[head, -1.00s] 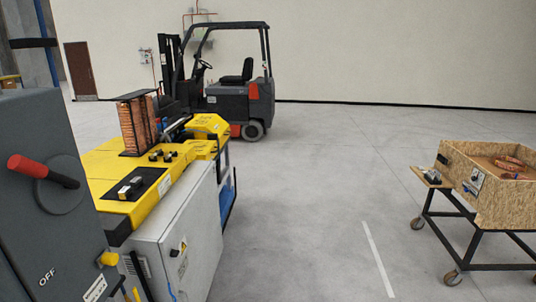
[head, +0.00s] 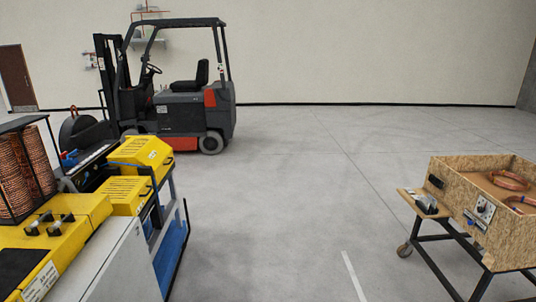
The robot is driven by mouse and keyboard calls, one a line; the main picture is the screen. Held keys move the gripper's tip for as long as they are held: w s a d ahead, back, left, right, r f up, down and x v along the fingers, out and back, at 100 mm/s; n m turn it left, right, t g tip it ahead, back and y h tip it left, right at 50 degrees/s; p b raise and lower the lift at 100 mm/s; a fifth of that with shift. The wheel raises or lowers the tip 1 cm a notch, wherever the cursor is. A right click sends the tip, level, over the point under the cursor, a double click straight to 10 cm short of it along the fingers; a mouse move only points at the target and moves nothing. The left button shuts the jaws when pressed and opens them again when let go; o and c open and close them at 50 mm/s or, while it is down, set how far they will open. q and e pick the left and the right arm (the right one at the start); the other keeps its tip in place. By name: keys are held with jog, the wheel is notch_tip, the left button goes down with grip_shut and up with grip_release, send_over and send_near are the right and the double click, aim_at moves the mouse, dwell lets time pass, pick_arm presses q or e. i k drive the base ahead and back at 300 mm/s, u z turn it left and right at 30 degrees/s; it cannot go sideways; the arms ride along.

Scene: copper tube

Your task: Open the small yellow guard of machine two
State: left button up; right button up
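A machine with a yellow top (head: 75,222) and a pale grey cabinet stands at the left. At its far end are two slotted yellow guards. One guard (head: 142,152) sits higher and farther back. The other, lower guard (head: 118,193) sits nearer and has a dark handle on its right side. Both look closed. I cannot tell from any label which machine is machine two. Neither of my grippers is in view.
Copper coils (head: 25,170) stand in a frame on the machine. A forklift (head: 178,105) is parked behind it. A wheeled cart with a chipboard box (head: 470,215) holding copper tubes stands at the right. The floor (head: 285,215) between is clear.

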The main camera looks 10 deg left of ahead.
aim_at(128, 195)
jog(key=u, duration=0.2)
jog(key=i, duration=1.85)
jog(key=u, duration=1.55)
jog(key=i, duration=1.4)
jog(key=u, duration=0.85)
